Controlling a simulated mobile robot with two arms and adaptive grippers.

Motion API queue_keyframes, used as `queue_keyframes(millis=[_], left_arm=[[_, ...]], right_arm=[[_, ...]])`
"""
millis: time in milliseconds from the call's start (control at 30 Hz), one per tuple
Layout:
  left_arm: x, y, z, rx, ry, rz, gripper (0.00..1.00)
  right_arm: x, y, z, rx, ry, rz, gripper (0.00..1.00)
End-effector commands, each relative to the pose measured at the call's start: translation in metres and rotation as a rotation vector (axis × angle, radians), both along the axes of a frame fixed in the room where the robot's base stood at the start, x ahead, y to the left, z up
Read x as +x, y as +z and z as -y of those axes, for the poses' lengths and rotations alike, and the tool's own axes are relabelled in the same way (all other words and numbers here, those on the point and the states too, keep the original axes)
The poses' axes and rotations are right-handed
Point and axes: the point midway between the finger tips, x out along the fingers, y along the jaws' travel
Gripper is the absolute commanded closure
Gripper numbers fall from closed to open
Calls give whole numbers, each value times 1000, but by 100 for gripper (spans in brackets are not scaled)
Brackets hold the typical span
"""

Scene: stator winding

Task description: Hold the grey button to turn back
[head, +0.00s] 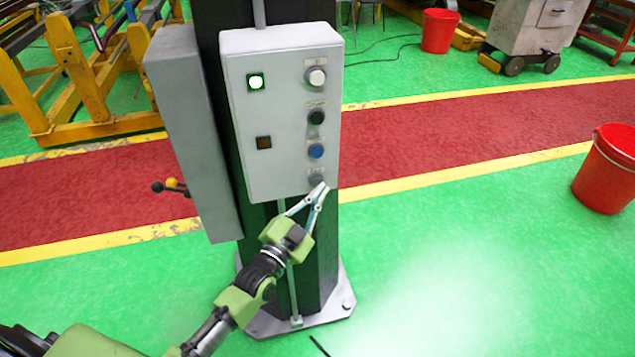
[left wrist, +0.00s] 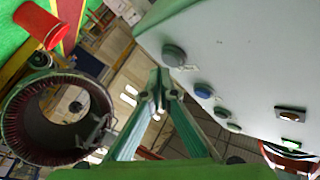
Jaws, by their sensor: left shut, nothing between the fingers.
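The grey button (head: 316,177) is the lowest in a column of buttons on the pale control box (head: 250,180). In the left wrist view the grey button (left wrist: 174,55) is above and slightly right of my fingertips. My left gripper (head: 320,191) is shut and empty, its tips at the lower right edge of the button. The shut tips (left wrist: 159,82) also show in the left wrist view; I cannot tell whether they touch the button. Above it are a blue button (head: 316,151), a dark button (head: 316,117) and a white button (head: 316,76). My right gripper is out of view.
A green lamp (head: 256,82) is lit and an amber lamp (head: 264,142) looks dark. The box is on a dark column (head: 318,235) with a grey cabinet (head: 190,130) beside it. A large stator ring (left wrist: 15,125) shows in the left wrist view.

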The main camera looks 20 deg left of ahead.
Motion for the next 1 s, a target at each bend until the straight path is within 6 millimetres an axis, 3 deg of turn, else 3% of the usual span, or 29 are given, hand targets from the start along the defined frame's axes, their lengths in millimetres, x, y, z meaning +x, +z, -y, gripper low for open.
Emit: queue_keyframes(millis=[1000], left_arm=[[10, 0, -7, 2, 0, 0, 100]], right_arm=[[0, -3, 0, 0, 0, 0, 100]])
